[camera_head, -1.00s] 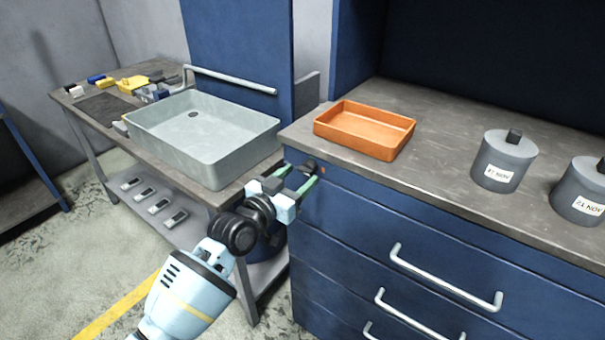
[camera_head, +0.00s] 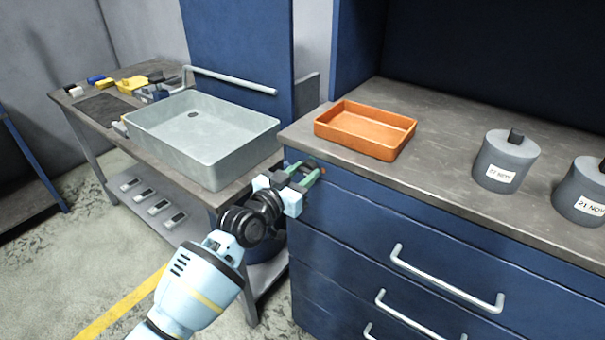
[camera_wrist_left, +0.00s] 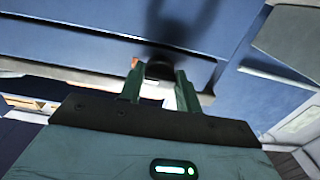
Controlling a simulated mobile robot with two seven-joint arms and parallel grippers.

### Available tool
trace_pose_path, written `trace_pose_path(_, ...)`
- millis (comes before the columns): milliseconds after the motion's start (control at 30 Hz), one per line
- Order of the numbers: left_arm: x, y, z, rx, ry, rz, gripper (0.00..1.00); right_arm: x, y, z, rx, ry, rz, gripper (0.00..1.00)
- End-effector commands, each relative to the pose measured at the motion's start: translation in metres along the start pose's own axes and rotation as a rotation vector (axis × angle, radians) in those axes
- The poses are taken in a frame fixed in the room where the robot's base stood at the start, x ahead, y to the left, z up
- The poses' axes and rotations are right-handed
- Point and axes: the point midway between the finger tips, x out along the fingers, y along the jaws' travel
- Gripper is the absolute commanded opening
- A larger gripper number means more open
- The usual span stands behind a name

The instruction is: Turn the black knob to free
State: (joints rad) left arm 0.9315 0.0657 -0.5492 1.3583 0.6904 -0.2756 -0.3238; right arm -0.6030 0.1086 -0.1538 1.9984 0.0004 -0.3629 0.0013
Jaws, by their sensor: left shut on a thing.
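The black knob (camera_head: 310,164) is on the blue cabinet's front, near its upper left corner just under the worktop. My left gripper (camera_head: 307,172) is at the knob, its green fingers shut on it and partly hiding it. In the left wrist view the dark knob (camera_wrist_left: 160,70) sits between the two green fingertips (camera_wrist_left: 160,87), against the blue front. A small orange mark (camera_head: 323,170) shows beside the knob. I cannot read the knob's setting. My right gripper is in no view.
An orange tray (camera_head: 390,150) stands on the worktop above the knob. Grey canisters (camera_head: 505,165) stand to its right. A grey basin (camera_head: 215,165) on a bench is close on the left. Drawer handles (camera_head: 445,280) stick out below right.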

Motion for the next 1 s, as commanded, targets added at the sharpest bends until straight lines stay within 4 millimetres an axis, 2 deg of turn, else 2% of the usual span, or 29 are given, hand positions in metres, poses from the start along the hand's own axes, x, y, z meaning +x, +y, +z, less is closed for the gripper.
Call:
trace_pose_path(367,0.0,0.0002,-0.0001,-0.108,0.0,0.0,0.11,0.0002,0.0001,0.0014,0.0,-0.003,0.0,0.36)
trace_pose_path(1000,0.0,0.0009,-0.0011,-0.682,0.001,0.0,0.11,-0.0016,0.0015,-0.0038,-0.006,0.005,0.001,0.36)
